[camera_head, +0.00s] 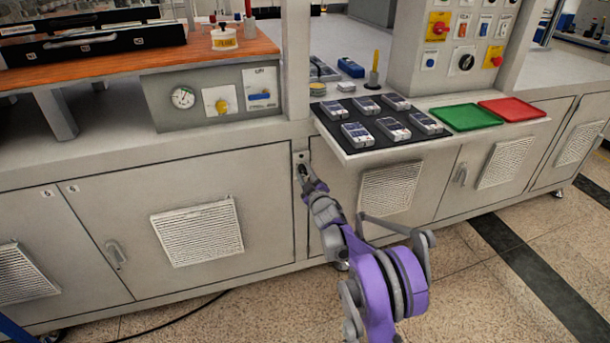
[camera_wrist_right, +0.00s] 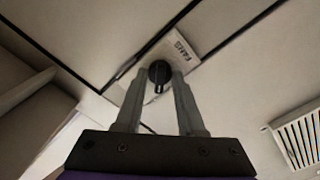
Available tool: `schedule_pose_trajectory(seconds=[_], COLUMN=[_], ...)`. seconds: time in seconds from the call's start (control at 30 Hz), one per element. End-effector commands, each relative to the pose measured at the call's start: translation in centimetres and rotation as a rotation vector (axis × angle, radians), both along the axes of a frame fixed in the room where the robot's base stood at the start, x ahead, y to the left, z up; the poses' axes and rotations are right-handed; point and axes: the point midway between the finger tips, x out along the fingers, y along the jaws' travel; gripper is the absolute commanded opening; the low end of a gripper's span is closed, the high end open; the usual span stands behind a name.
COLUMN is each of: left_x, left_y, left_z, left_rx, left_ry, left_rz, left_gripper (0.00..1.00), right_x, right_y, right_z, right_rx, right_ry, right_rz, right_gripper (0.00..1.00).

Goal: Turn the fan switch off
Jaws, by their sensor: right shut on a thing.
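The fan switch is a dark round knob (camera_wrist_right: 159,72) on a pale plate (camera_wrist_right: 183,48) with lettering, fixed to the cabinet front. In the head view the plate (camera_head: 300,157) shows just below the bench edge, with the knob mostly hidden by my gripper. My right gripper (camera_head: 302,172) reaches up to it from below right. In the right wrist view the two fingers of my right gripper (camera_wrist_right: 159,84) are on either side of the knob, shut on it. A light mark on the knob points toward the gripper. My left gripper is not in view.
A black mat (camera_head: 372,120) with several grey devices lies on a shelf that juts out above and right of my right gripper. A green tray (camera_head: 465,117) and a red tray (camera_head: 512,108) are farther right. Vented cabinet doors (camera_head: 197,232) flank the switch.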

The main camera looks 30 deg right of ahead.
Motion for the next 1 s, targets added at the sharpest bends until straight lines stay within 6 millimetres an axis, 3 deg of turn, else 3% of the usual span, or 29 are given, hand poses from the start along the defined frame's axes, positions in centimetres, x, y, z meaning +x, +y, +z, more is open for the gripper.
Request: schedule_pose_trajectory(seconds=[0.67, 0.7, 1.0], left_x=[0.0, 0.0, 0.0], left_y=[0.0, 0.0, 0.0], left_z=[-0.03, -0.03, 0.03], left_rx=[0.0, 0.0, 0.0], left_ry=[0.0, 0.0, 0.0], left_rz=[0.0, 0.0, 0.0], left_gripper=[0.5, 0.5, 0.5], right_x=[-0.03, -0.03, -0.25], right_y=[0.02, 0.02, 0.06], right_z=[-0.06, -0.06, 0.0], right_rx=[-0.054, -0.054, -0.053], right_ry=[0.014, 0.014, 0.013], right_rz=[0.0, 0.0, 0.0], right_gripper=[0.0, 0.44, 0.44])
